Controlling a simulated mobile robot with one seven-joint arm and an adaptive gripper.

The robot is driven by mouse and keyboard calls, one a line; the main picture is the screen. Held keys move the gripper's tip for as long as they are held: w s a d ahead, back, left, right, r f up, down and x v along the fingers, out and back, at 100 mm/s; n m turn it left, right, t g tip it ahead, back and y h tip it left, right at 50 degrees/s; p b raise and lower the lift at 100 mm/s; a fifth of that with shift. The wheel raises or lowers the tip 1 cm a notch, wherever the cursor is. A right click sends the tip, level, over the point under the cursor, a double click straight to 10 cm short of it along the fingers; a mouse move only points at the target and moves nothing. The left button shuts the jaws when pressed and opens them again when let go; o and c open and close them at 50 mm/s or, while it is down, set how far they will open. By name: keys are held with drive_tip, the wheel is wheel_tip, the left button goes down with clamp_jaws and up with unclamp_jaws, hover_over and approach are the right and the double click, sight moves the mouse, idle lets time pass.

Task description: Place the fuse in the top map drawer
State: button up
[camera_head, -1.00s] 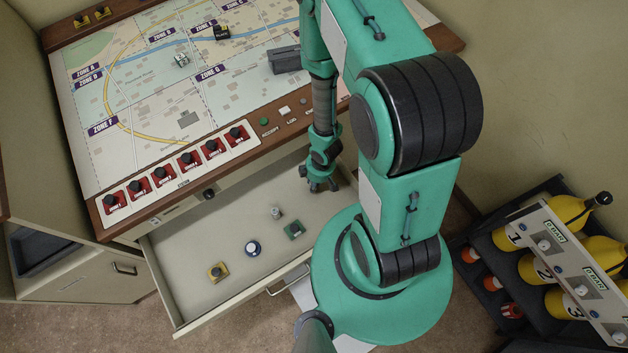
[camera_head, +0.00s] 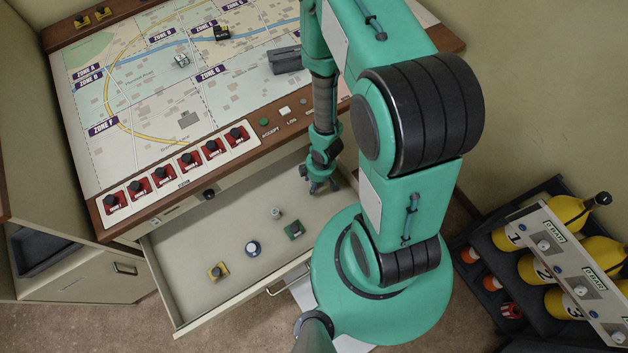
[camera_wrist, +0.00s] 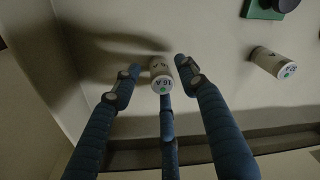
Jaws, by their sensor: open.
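The map drawer (camera_head: 190,290) is pulled out below the map table. My gripper (camera_head: 318,188) is low in its back right corner. In the wrist view my gripper (camera_wrist: 157,70) is open, its fingers spread around a white fuse (camera_wrist: 161,78) marked 16 A. That fuse appears to rest on the drawer floor; a small gap shows on the left, and contact on the right is unclear. The head view does not clearly show it.
The drawer also holds a green-based part (camera_head: 294,230), a round blue-and-white part (camera_head: 253,248) and a yellow-based part (camera_head: 218,271). The map table (camera_head: 150,110) with red-based switches rises behind. A rack of yellow cylinders (camera_head: 560,260) stands at the right.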

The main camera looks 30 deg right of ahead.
wheel_tip(320, 180, up, 11)
drive_tip(key=d+p, duration=0.1)
drive_tip(key=p, duration=0.2)
drive_tip(key=shift+s+d+r, duration=0.15)
drive_tip(key=shift+s, duration=0.25)
idle(0.3)
drive_tip(key=w+d+r+m+t+h, duration=0.1)
drive_tip(key=w+d+r, duration=0.1)
drive_tip(key=w+r, duration=0.35)
drive_tip(key=w+d+r+m+h, duration=0.1)
drive_tip(key=w+d+r, duration=0.15)
drive_tip(key=r, duration=0.55)
wheel_tip(320, 180, up, 34)
drive_tip(key=m+t, duration=0.3)
drive_tip(key=m, duration=0.2)
hover_over(318, 187)
drive_tip(key=w+a, duration=0.1)
drive_tip(key=w, duration=0.4)
drive_tip(key=s+a+r+m, duration=0.2)
drive_tip(key=s+a+r, duration=0.4)
drive_tip(key=s+r, duration=0.4)
drive_tip(key=shift+s+r+t+y, duration=0.35)
drive_tip(key=shift+r+t+y, duration=0.05)
drive_tip(key=shift+r, duration=0.05)
